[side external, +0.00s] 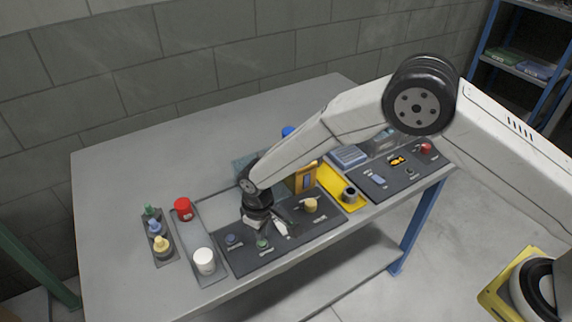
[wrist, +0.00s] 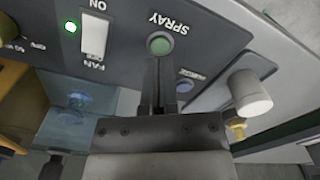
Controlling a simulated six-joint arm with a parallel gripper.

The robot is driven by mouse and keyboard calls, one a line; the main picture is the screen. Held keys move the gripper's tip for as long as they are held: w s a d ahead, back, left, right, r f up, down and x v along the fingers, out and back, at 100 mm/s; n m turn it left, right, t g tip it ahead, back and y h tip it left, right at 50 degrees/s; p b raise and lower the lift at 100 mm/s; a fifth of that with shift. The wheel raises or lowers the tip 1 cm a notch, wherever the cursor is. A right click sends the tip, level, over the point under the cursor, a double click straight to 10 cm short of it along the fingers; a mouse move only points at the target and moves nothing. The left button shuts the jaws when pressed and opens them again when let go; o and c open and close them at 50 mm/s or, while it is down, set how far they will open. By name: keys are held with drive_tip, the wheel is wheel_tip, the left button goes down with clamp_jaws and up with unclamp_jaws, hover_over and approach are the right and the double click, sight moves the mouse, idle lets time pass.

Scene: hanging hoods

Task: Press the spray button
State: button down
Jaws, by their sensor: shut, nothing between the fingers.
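The spray button (wrist: 159,44) is a round green button in a dark ring on the dark control panel, with the word SPRAY beside it in the wrist view. In the side view the green button (side external: 262,244) sits near the panel's front edge. My gripper (wrist: 160,62) is shut and empty, pointing down at the panel. Its fingertips appear right next to the button in the wrist view; I cannot tell whether they touch it. In the side view my gripper (side external: 260,224) is just behind the button, with its tips hard to make out.
A white rocker switch marked FAN (wrist: 95,35) and a lit green lamp (wrist: 70,27) are beside the button. A blue-grey button (side external: 231,239) is on its other side.

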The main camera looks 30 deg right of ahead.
drive_tip(key=shift+f, duration=1.4)
idle(0.5)
drive_tip(key=shift+r, duration=3.55)
unclamp_jaws()
drive_tip(key=shift+d, duration=0.1)
